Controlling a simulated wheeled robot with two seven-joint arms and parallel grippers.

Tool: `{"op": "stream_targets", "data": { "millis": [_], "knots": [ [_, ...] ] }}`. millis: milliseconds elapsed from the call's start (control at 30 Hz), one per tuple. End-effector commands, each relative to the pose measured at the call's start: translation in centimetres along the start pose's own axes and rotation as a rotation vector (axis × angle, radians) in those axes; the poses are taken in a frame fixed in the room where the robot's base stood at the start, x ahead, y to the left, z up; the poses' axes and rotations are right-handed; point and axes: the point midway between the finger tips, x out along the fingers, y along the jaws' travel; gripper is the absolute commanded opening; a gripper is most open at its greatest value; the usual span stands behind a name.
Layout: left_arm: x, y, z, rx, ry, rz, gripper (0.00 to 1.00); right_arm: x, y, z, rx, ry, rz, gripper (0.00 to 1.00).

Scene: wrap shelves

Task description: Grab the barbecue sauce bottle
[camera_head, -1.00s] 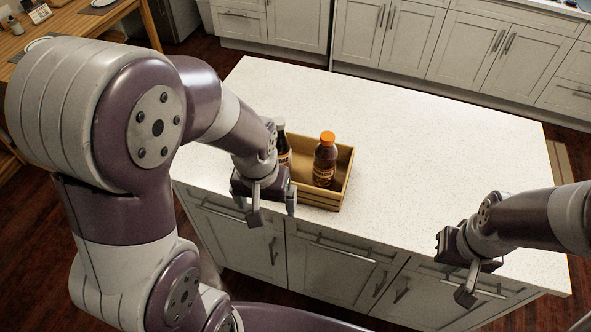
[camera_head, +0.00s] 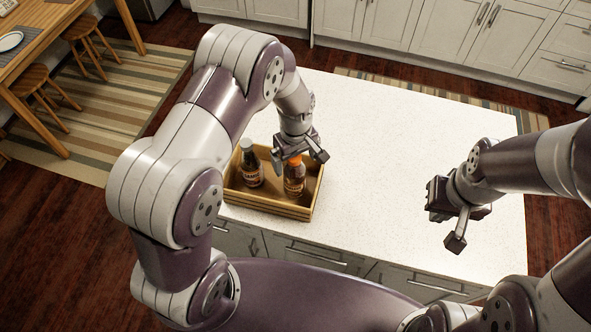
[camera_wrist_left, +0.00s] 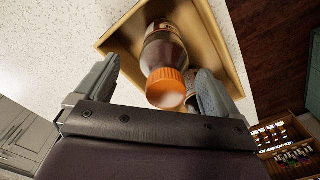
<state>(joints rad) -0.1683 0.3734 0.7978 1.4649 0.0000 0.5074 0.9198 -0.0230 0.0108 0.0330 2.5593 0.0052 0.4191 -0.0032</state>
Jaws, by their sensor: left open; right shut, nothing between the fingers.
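Two sauce bottles stand in a wooden crate (camera_head: 263,207) on the counter. One has an orange cap and brown contents (camera_head: 294,180); the other is dark with a pale cap (camera_head: 251,166) and stands to its left. The labels are too small to read, so I cannot tell which is barbecue sauce. My left gripper (camera_head: 303,154) is open just above the orange-capped bottle. In the left wrist view, that bottle's orange cap (camera_wrist_left: 166,90) lies between the spread fingers (camera_wrist_left: 158,84), nearer the right one. My right gripper (camera_head: 456,222) is shut and empty over the counter's right part.
The white counter (camera_head: 390,130) is clear to the right of and behind the crate. The crate's walls rise around the bottles. A wooden table with stools (camera_head: 50,70) stands far left, and white cabinets (camera_head: 430,35) line the back.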

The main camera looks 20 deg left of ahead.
Motion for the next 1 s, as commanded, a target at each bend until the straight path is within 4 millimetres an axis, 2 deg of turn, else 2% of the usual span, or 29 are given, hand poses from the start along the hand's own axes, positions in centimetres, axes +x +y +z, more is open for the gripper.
{"op": "stream_targets", "data": {
  "millis": [133, 300, 600, 867, 1000],
  "knots": [
    [1.2, -0.1, 0.0, 0.000, 0.000, 0.000, 0.96, -0.5, 0.0, 0.0, 0.000, -0.001, 0.000, 0.00],
    [1.3, 0.0, 0.0, 0.000, 0.001, 0.002, 0.96, -0.4, 0.0, 0.0, 0.000, -0.001, 0.000, 0.00],
    [1.3, 0.0, -0.1, 0.000, 0.001, 0.002, 0.00, -0.4, 0.0, 0.0, 0.000, -0.001, 0.000, 0.00],
    [1.0, 0.1, -0.1, 0.000, 0.003, 0.004, 0.00, -0.2, 0.0, 0.0, 0.000, -0.001, 0.000, 0.00],
    [-1.3, 0.1, -0.2, 0.000, 0.007, 0.009, 0.00, 1.1, 0.0, 0.2, 0.000, -0.001, 0.000, 0.00]
  ]
}}
